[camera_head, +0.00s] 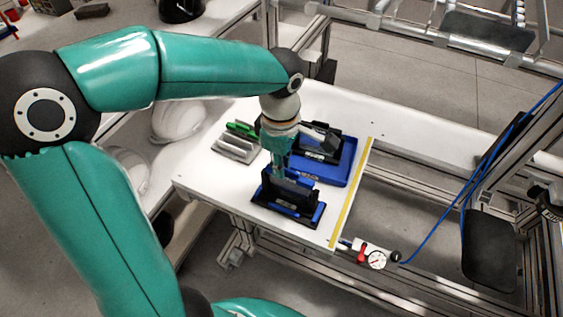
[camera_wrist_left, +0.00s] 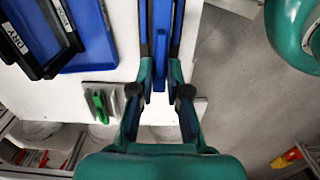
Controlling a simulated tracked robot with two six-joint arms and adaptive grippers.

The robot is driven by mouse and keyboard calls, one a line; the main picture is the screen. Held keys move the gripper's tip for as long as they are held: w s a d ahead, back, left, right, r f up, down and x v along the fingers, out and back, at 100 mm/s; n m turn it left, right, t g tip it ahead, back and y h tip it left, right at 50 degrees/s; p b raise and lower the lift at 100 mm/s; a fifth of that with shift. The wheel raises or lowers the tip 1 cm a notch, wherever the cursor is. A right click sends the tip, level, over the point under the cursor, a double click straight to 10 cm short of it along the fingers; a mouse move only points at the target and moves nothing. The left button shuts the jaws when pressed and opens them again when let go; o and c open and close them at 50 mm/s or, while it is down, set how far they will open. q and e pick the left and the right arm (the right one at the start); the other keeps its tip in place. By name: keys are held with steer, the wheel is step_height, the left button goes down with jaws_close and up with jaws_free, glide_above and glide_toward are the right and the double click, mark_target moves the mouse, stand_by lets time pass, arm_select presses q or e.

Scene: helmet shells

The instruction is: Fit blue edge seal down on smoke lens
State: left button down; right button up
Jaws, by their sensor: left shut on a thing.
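My left gripper (camera_head: 279,174) points down over the black and blue fixture (camera_head: 288,207) near the table's front edge. In the left wrist view its two fingers (camera_wrist_left: 161,85) are closed in on a narrow blue strip, the blue edge seal (camera_wrist_left: 160,62). The strip runs in line with the dark upright piece in the fixture, which looks like the smoke lens (camera_head: 291,184). The fingers and the steep angle hide the contact, so I cannot tell whether seal and lens touch. My right gripper is in neither view.
A blue tray (camera_head: 337,178) with black holders stands just behind the fixture; one holder is labelled DRY in the wrist view. A grey block with a green piece (camera_head: 242,129) lies left. White helmet shells (camera_head: 180,120) stand farther left. A yellow strip (camera_head: 352,190) marks the table's right edge.

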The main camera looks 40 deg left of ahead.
arm_select(q)
steer(key=shift+f, duration=0.25)
steer(key=c, duration=1.1)
jaws_free()
steer(key=shift+r, duration=0.15)
step_height(320, 180, up, 12)
steer(key=shift+f, duration=0.2)
